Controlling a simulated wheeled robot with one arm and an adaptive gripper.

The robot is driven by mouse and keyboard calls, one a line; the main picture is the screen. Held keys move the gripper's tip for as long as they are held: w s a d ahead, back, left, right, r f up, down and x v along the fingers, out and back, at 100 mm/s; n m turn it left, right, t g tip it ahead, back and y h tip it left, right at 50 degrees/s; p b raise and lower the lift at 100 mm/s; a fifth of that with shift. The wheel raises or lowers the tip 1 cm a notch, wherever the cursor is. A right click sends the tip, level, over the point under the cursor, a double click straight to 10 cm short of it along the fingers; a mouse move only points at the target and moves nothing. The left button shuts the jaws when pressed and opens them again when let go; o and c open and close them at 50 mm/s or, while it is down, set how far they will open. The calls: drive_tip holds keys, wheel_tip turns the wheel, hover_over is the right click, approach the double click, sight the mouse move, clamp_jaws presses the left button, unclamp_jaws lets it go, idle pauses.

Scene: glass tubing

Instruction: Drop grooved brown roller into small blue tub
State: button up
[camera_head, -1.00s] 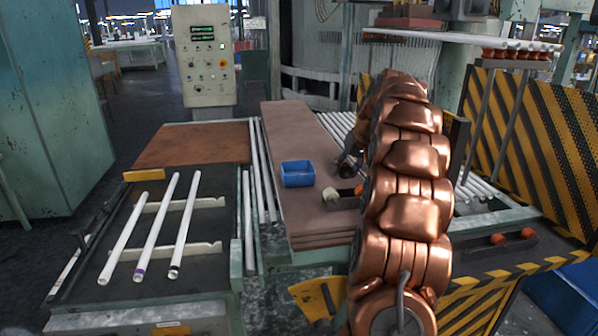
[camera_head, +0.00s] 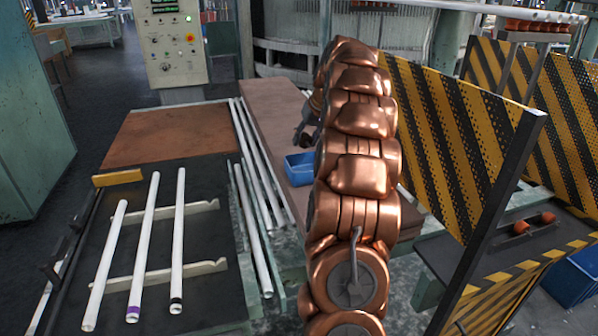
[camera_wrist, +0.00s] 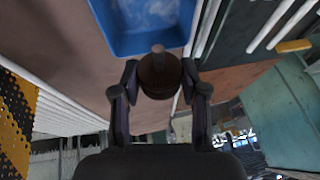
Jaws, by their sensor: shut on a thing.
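The small blue tub (camera_head: 299,170) sits on the brown board, its right side hidden behind my arm in the head view. In the wrist view the tub (camera_wrist: 142,46) is at the top, and its inside looks empty where visible. My gripper (camera_wrist: 160,80) is shut on the dark brown roller (camera_wrist: 159,74), which sits between the two fingers close to the tub's near rim in that picture. The roller's grooves are too dark to make out. In the head view my gripper (camera_head: 308,132) shows small and dark just beyond the tub; the roller is not distinct there.
Several white tubes lie left of the board, including three on a rack (camera_head: 155,235). A control panel (camera_head: 172,45) stands behind. A yellow-black striped guard (camera_head: 430,130) rises right of my arm. A brown plate (camera_head: 165,135) lies at left.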

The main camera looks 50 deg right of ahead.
sight(311, 144)
drive_tip(key=f, duration=0.2)
drive_tip(key=d+f, duration=0.1)
drive_tip(key=shift+s, duration=0.4)
drive_tip(key=shift+f+b, duration=0.4)
drive_tip(key=shift+f, duration=0.75)
drive_tip(key=o, duration=1.2)
drive_tip(key=shift+o, duration=0.2)
drive_tip(key=shift+s+r, duration=0.15)
drive_tip(key=shift+r, duration=0.45)
drive_tip(key=v, duration=1.1)
